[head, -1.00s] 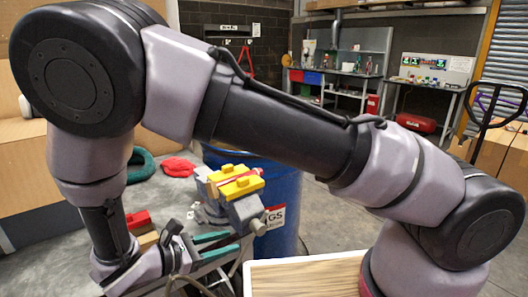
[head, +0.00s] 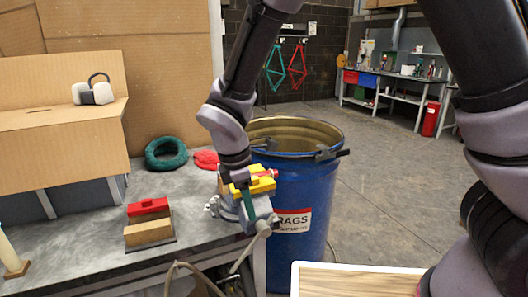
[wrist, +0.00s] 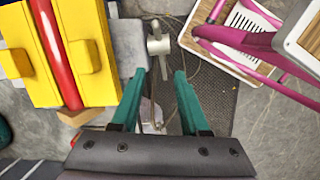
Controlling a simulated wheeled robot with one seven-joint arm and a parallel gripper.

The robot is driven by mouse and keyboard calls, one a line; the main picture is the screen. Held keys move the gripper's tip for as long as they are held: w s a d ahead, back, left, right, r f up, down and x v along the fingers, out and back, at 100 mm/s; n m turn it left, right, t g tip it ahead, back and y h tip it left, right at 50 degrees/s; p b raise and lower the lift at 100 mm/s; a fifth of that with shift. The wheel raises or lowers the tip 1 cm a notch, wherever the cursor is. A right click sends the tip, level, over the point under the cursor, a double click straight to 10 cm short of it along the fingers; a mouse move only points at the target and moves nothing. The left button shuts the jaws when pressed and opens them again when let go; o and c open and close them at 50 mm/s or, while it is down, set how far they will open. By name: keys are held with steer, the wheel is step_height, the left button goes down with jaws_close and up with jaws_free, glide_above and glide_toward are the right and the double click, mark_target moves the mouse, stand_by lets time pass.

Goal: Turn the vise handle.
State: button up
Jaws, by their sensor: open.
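The vise (head: 262,207) is grey with yellow jaw pads (wrist: 20,55) shut on a red tube (wrist: 57,45). It stands at the bench's right corner, beside the blue barrel. Its grey handle (head: 243,252) hangs at the front, slanting down left from the screw end. In the wrist view the handle (wrist: 159,46) lies just beyond and between the fingertips, apart from them as far as I can tell. My gripper (wrist: 159,74) is open and empty, with teal fingers. In the head view my gripper (head: 247,203) overlaps the vise and hides part of it.
A blue rag barrel (head: 318,185) stands close right of the vise. A red and tan block (head: 149,221), a green coil (head: 166,153) and a red cloth (head: 206,160) lie on the bench (head: 190,190). A wood-topped cart (head: 345,281) is at the front.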

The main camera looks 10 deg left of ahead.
step_height(320, 180, up, 13)
steer(key=w+d+m+g+y, duration=0.1)
steer(key=d+y, duration=0.1)
steer(key=shift+w+f, duration=0.15)
steer(key=shift+w, duration=0.25)
jaws_close()
steer(key=n+t, duration=0.2)
steer(key=n, duration=0.3)
glide_above(235, 265)
steer(key=s+a, duration=0.2)
steer(key=s, duration=0.1)
steer(key=s+f+x, duration=0.1)
steer(key=s+x, duration=0.2)
steer(key=x, duration=0.9)
steer(key=s+d+x, duration=0.1)
steer(key=s+x, duration=0.1)
steer(key=x, duration=1)
steer(key=shift+g, duration=0.3)
steer(key=shift+w+d+f, duration=0.45)
steer(key=shift+w+f, duration=0.15)
steer(key=shift+f, duration=0.15)
steer(key=shift+w+d+f, duration=0.45)
steer(key=shift+w+f, duration=0.1)
steer(key=shift+f, duration=0.2)
